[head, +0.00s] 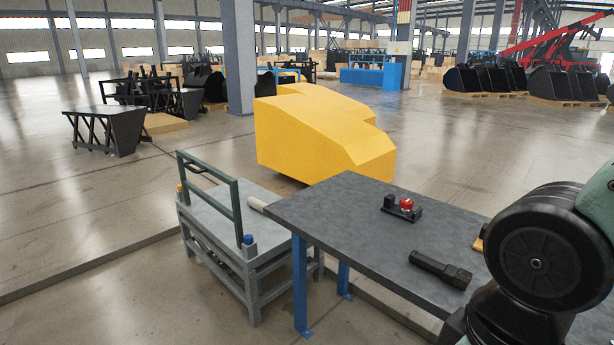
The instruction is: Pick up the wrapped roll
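A small pale cylinder (257,204), which looks like the wrapped roll, lies at the far right end of the grey cart (222,202), just left of the dark table's corner. It is small in the head view, and I cannot tell whether the table hides part of it. My arm shows at the right edge of the picture, over the near right part of the table. My gripper is out of view, so its fingers and anything in them are hidden.
The dark table (330,215) on blue legs holds a red-and-black coupler part (402,207) and a black flashlight-shaped tool (440,269). A green handle frame (235,213) rises from the cart. A yellow block (320,135) stands behind. The floor at left is open.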

